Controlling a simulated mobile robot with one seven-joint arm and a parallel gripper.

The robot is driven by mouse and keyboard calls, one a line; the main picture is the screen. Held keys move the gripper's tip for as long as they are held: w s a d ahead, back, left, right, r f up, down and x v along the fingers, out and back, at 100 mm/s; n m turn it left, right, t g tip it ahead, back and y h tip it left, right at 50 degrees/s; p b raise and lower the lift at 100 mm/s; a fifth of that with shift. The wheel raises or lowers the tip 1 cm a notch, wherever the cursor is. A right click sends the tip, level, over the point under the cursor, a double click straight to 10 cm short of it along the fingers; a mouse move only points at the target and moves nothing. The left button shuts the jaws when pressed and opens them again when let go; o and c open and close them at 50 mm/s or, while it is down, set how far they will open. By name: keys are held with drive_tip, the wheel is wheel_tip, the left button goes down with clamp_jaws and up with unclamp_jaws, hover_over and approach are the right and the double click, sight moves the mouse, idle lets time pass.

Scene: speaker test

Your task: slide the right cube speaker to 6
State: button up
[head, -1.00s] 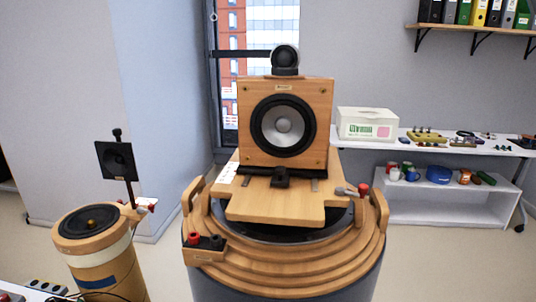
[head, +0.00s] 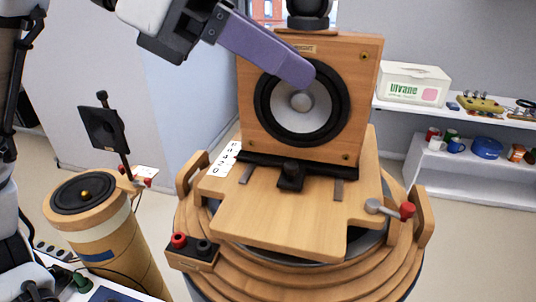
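One wooden cube speaker (head: 345,75) with a black-rimmed grey cone stands upright on a wooden sliding board (head: 285,220) on a round stepped base. It is the only cube-shaped speaker in view. A white strip (head: 226,160) with dark marks, too small to read surely, lies along the board's left side. A black clamp with a knob (head: 291,175) sits at the speaker's front foot. My gripper (head: 298,72) reaches in from the upper left, its purple finger overlapping the cone in the picture. Only one finger shows clearly, and contact cannot be told.
A lever with a red knob (head: 405,211) stands at the board's right, and a box with red and black terminals (head: 192,252) at front left. Wooden handles (head: 423,215) rise from the base. A wooden drum (head: 100,225) stands left. A white shelf (head: 470,170) stands behind right.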

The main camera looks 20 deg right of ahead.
sight(289, 164)
drive_tip(key=w+f+n+t+y, duration=0.3)
drive_tip(key=w+y, duration=0.3)
drive_tip(key=shift+y, duration=0.3)
drive_tip(key=x, duration=0.4)
drive_tip(key=p+x, duration=0.1)
drive_tip(key=x, duration=0.8)
drive_tip(key=shift+a+f+p, duration=0.25)
drive_tip(key=shift+f+p, duration=0.15)
drive_tip(key=shift+f, duration=0.05)
clamp_jaws()
